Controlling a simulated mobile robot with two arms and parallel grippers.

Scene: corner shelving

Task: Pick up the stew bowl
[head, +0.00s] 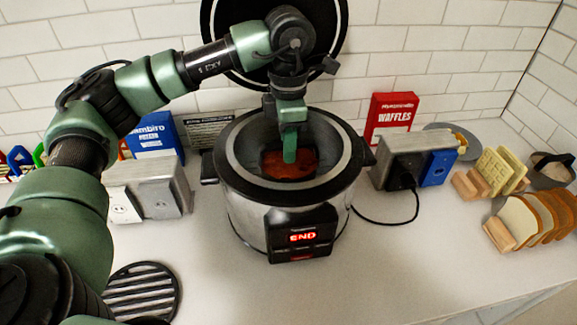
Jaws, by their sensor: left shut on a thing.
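The stew bowl (257,136) is grey inside and sits within the round opening of a steel cooker (250,213). Red-orange stew (288,172) shows at its bottom. My left gripper (290,150) points straight down into it from above, at the far side of the stew. Its jaws are shut on the stew bowl, but the exact contact is hard to see behind the green fingers. My right gripper is not in view.
The cooker's black lid stands raised behind my left arm. Toast racks stand far right. The front counter is clear.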

